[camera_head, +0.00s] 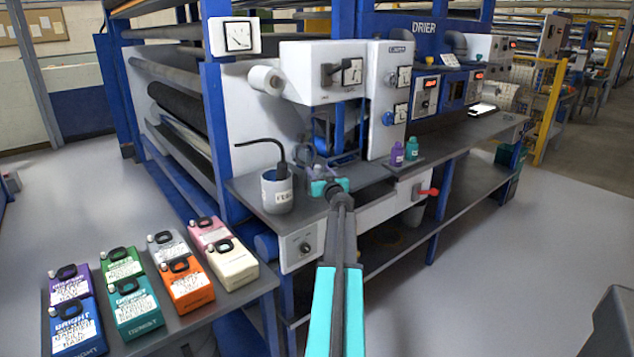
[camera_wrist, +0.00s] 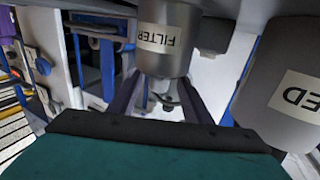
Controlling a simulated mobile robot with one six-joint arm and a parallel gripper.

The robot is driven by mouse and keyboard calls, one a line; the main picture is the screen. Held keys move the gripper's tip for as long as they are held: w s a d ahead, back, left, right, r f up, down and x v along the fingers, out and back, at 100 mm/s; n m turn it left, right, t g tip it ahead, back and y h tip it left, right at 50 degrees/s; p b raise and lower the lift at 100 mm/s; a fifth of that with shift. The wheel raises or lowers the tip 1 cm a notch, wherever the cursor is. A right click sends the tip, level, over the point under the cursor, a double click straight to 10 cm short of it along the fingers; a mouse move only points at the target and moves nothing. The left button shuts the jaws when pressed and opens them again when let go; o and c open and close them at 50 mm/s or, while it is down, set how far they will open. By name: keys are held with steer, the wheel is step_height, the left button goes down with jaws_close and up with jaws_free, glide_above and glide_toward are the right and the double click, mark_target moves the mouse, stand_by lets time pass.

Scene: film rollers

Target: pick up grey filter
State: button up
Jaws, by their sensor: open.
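The grey filter (camera_wrist: 165,18) is a metallic cylinder labelled FILTER. It shows upside down in the wrist view, at the upper middle. My gripper (camera_wrist: 160,88) is open, with its two dark fingers spread to either side of the filter's near end. I cannot tell whether they touch it. In the head view my gripper (camera_head: 318,168) is over the machine's grey counter, right of the feed pot, and the filter cannot be made out clearly there.
The grey feed pot (camera_head: 277,190) with a black hose stands close left of my gripper; it shows at right in the wrist view (camera_wrist: 262,75). Purple (camera_head: 397,153) and teal (camera_head: 412,148) bottles stand to the right. Several coloured canisters (camera_head: 135,305) fill the lower-left table.

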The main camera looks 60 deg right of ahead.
steer(key=shift+x, duration=1.05)
steer(key=shift+c, duration=0.4)
jaws_close()
